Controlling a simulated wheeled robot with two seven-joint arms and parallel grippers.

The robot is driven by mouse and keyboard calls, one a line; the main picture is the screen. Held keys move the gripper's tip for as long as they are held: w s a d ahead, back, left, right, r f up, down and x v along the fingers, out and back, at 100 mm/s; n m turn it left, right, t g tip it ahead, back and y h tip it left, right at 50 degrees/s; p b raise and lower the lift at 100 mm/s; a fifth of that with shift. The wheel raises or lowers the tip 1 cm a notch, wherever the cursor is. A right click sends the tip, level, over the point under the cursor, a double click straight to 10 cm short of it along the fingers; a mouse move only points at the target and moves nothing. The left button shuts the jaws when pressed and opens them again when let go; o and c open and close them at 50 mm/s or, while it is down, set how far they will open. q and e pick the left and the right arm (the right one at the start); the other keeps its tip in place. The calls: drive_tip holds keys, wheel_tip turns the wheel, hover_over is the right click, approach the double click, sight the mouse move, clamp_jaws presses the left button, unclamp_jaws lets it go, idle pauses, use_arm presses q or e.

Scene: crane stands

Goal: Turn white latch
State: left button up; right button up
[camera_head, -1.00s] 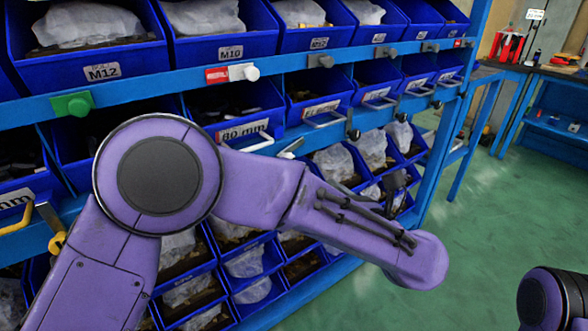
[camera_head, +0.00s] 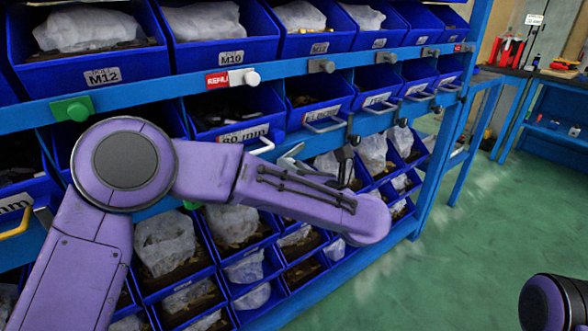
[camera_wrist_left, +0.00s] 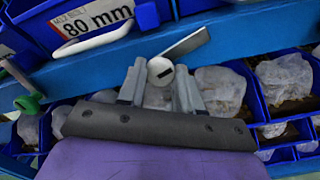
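In the head view the gripper (camera_head: 292,163) is mostly hidden by my purple forearm. My right gripper is out of view; only part of that arm shows at bottom right.
Another white knob (camera_head: 251,78) sits beside a red tag on the upper rail. A green latch (camera_head: 72,109) is further left there. The 80 mm bin's handle (camera_wrist_left: 92,42) is close left of my left gripper. Bagged bins fill the lower rack. Green floor (camera_head: 480,250) is clear at right.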

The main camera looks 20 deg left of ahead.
use_arm(q)
drive_tip(key=c, duration=0.4)
drive_tip(key=m+p, duration=0.2)
drive_tip(key=m, duration=0.1)
drive_tip(key=shift+m+p, duration=0.4)
drive_tip(key=o, duration=1)
drive_tip(key=shift+o, duration=0.2)
drive_tip(key=shift+d, duration=0.1)
drive_tip(key=v, duration=1)
drive_tip(key=shift+s, duration=0.2)
